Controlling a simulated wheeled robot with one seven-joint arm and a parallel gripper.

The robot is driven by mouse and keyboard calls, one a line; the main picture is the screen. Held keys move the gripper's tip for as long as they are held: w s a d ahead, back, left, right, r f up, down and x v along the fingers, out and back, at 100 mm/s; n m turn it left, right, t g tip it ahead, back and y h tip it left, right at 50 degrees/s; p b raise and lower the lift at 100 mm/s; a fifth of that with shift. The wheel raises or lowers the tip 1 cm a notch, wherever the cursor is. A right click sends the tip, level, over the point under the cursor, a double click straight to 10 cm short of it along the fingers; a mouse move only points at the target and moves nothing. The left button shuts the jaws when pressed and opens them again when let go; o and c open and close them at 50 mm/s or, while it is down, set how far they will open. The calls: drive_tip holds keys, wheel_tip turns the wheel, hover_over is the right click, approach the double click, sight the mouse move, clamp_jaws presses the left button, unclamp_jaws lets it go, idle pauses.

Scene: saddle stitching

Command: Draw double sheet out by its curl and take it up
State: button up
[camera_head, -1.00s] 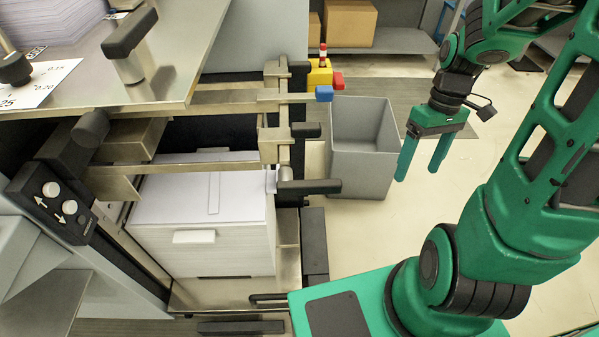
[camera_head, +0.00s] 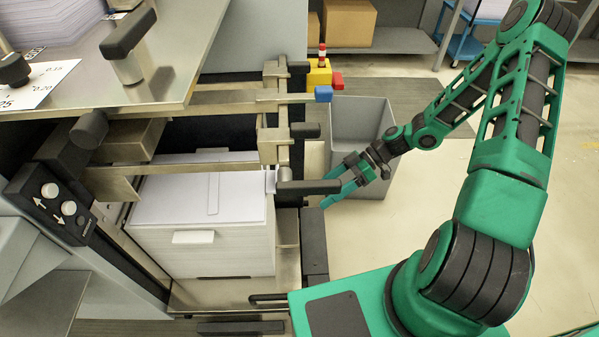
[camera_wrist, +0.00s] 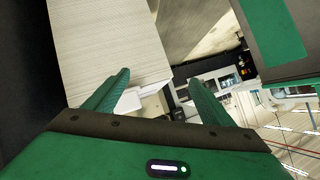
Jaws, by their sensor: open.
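The white paper pile (camera_head: 200,248) stands under the machine's metal bars, its layered side also showing at the upper left of the wrist view (camera_wrist: 105,45). A small pale flap (camera_head: 271,182), perhaps the double sheet's curl, shows at the pile's right edge beside the bracket. A white tab (camera_head: 194,236) sticks out of the pile's front. My gripper (camera_head: 330,190) is open and empty, right of the pile and apart from it, its fingers pointing left. In the wrist view a white piece (camera_wrist: 138,98) shows beside the left finger; I cannot tell whether it is the tab or the curl.
A grey bin (camera_head: 350,120) stands behind my gripper. A black-handled clamp bar (camera_head: 310,187) juts out between gripper and pile. A button panel (camera_head: 52,205) is at left. Open floor (camera_head: 400,245) lies at right.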

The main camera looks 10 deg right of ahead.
sight(266, 180)
drive_tip(key=w+a+r+n+t+y, duration=0.1)
drive_tip(key=w+a+t+y, duration=0.4)
drive_tip(key=w, duration=0.3)
drive_tip(key=shift+a+r+n+y, duration=0.15)
drive_tip(key=shift+a+n+y, duration=0.25)
drive_tip(key=shift+a, duration=0.1)
drive_tip(key=shift+a, duration=0.15)
drive_tip(key=a, duration=0.3)
drive_tip(key=w+a, duration=0.1)
drive_tip(key=a, duration=0.3)
drive_tip(key=w+a, duration=0.1)
drive_tip(key=a, duration=0.2)
drive_tip(key=shift+a, duration=0.15)
drive_tip(key=c, duration=1.2)
